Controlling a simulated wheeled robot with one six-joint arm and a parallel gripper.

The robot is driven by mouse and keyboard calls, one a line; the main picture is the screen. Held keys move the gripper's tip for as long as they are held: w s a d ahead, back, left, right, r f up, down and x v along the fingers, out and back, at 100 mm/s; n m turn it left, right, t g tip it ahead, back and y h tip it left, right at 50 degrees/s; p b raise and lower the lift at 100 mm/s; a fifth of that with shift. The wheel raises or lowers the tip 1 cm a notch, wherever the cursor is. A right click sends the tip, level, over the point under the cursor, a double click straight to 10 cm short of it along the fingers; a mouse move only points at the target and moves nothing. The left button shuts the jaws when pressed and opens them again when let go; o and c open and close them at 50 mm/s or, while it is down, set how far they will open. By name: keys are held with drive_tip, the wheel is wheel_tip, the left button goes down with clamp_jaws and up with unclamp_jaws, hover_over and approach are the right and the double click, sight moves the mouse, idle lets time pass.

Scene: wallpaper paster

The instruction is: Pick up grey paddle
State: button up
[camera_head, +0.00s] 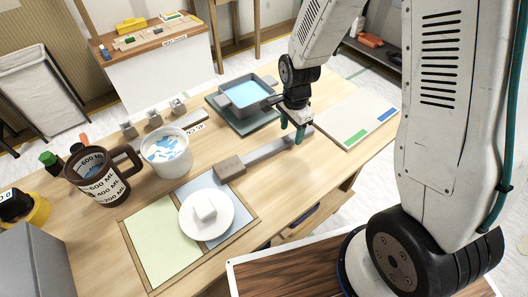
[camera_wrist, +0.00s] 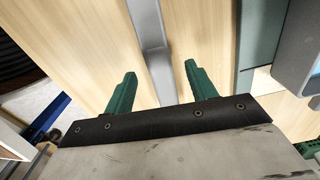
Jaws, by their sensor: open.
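The grey paddle (camera_head: 262,151) lies on the wooden table, a long flat grey bar with a thicker brownish-grey block at its left end. My gripper (camera_head: 292,131) is over the bar's right end, pointing down, with its green fingers apart. In the wrist view the grey paddle (camera_wrist: 148,25) runs between the two open fingers of my gripper (camera_wrist: 160,72), one on each side. I cannot tell how high the fingertips are above the table. My gripper hides part of the bar.
A grey tray with blue liquid (camera_head: 247,94) stands behind the paddle. A white bucket (camera_head: 167,152), a brown measuring jug (camera_head: 99,175) and a white plate (camera_head: 222,222) with a white block are to the left. A pale board (camera_head: 355,118) lies to the right.

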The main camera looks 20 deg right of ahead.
wheel_tip(320, 180, down, 2)
drive_tip(key=shift+f, duration=0.1)
drive_tip(key=c, duration=1.1)
drive_tip(key=shift+o, duration=0.2)
wheel_tip(320, 180, up, 10)
